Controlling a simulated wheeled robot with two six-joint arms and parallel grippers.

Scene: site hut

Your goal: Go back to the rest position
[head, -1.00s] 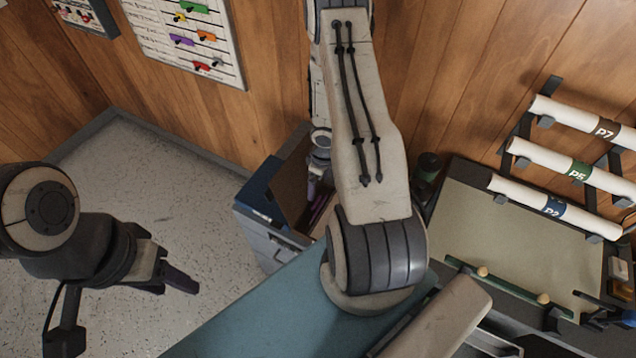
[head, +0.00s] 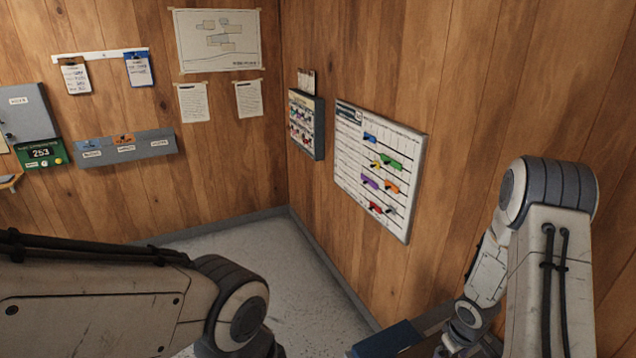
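Only my arm links show in the head view. My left arm comes in low from the left, and its end runs out of the picture at the bottom. My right arm stands at the right with its elbow raised, and its lower part runs down to the bottom edge. Neither gripper is visible, so what they do or hold is hidden.
A whiteboard (head: 376,168) with coloured tags and a small key cabinet (head: 306,124) hang on the right wall. A grey wall pocket rack (head: 126,148) hangs on the left wall. A blue-topped cabinet (head: 388,339) stands low near my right arm. Speckled floor (head: 315,282) is open in the corner.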

